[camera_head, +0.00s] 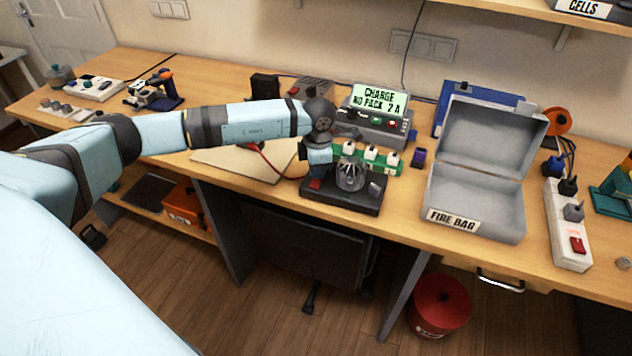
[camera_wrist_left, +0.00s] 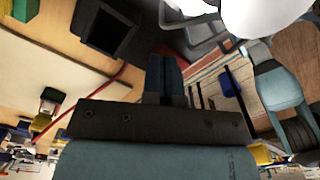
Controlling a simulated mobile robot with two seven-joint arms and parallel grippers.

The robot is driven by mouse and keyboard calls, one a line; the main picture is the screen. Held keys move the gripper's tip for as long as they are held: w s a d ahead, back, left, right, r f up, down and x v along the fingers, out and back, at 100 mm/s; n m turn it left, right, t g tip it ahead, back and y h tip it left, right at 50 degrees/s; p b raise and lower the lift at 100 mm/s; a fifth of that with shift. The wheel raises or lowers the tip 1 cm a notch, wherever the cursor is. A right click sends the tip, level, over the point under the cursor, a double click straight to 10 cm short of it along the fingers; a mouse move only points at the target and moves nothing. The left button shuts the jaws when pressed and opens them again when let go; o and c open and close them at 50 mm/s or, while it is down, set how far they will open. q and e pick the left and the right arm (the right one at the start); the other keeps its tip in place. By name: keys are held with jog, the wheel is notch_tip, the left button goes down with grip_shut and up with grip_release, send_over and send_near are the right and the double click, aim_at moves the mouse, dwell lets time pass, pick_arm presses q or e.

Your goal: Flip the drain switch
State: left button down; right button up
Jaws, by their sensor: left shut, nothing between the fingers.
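A black box (camera_head: 340,202) sits near the bench's front edge, with a round grey caged part (camera_head: 350,176) on top. It looks like the drain unit. A small red piece (camera_head: 315,184) at its left end looks like the switch; its position is too small to tell. My left gripper (camera_head: 317,172) is shut and empty, pointing down right over that left end. Whether it touches the switch cannot be told. In the left wrist view the closed fingers (camera_wrist_left: 165,75) show side by side. My right gripper is not in view.
A charger (camera_head: 378,125) reading "CHARGE NO PACK 2 A" stands behind. A green strip with white plugs (camera_head: 370,157) lies between. An open grey box (camera_head: 480,150) labelled "FIRE BAG" stands to the right, then a power strip (camera_head: 568,225) with a red switch. A red lead runs left of the unit.

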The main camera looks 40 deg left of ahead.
pick_arm(q)
jog(key=shift+f+b, duration=0.35)
jog(key=shift+f, duration=0.15)
jog(key=shift+r, duration=0.2)
jog(key=shift+r+p, duration=0.55)
jog(key=shift+r, duration=0.05)
jog(key=shift+r+p, duration=1.35)
jog(key=shift+r, duration=1.45)
jog(key=shift+d+f, duration=0.1)
